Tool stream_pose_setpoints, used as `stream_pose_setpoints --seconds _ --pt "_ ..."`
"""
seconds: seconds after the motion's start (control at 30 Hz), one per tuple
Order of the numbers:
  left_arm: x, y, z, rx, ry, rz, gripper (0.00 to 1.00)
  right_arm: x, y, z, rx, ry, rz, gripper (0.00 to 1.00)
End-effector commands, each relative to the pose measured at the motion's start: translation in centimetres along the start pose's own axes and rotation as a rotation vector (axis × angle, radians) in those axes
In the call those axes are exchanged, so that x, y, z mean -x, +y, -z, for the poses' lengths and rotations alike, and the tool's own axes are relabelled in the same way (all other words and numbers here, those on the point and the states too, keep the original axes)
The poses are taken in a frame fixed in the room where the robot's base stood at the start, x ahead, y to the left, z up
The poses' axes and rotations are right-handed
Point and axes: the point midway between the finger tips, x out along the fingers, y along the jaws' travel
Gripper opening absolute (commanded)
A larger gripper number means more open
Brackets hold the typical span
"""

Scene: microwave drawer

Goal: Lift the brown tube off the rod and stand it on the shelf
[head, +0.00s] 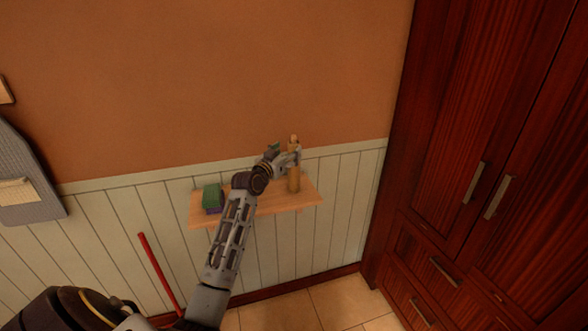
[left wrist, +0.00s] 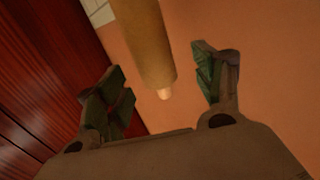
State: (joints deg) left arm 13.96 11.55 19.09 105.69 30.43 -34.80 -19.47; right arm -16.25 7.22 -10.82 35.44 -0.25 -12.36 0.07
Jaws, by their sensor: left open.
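The brown tube (head: 294,181) stands upright on the right part of the wooden shelf (head: 256,205), around a rod. The pale tip of the rod (head: 294,138) sticks out above the tube's top end. My left gripper (head: 287,157) is open at the upper part of the tube. In the left wrist view, the tube (left wrist: 145,42) lies between the two spread fingers (left wrist: 165,82), with a gap on each side. The rod's rounded tip (left wrist: 164,94) shows past its end. The rod's lower part is hidden. My right gripper is not in view.
A green and purple block (head: 212,198) lies on the shelf's left end. A red stick (head: 158,270) stands tilted below the shelf on the left. A dark red wooden cabinet (head: 470,150) with metal handles fills the right side. A grey panel (head: 25,175) hangs at far left.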

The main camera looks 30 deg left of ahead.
Motion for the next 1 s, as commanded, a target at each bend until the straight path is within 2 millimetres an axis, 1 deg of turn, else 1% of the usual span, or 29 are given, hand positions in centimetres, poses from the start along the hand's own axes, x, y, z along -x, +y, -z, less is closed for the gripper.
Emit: stream_pose_setpoints --seconds 0.1,0.23,0.37,0.53,0.77,1.0 --pt "-0.9 0.2 0.0 0.001 0.0 -0.001 0.68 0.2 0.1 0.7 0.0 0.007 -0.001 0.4" --pt "-2.0 0.5 -0.2 0.002 0.001 0.0 0.68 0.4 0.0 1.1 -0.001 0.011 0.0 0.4" --pt "-3.1 0.5 -0.3 0.002 0.001 0.0 0.68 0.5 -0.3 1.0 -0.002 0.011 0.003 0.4" --pt "-4.2 0.5 -0.3 0.0 0.0 0.0 0.68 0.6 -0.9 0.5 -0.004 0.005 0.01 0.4" --pt "-4.7 0.5 -0.4 0.0 0.0 0.0 0.68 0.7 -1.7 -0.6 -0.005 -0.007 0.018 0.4" --pt "-4.7 0.5 -0.4 0.0 0.0 0.0 0.68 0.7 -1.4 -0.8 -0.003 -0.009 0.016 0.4"
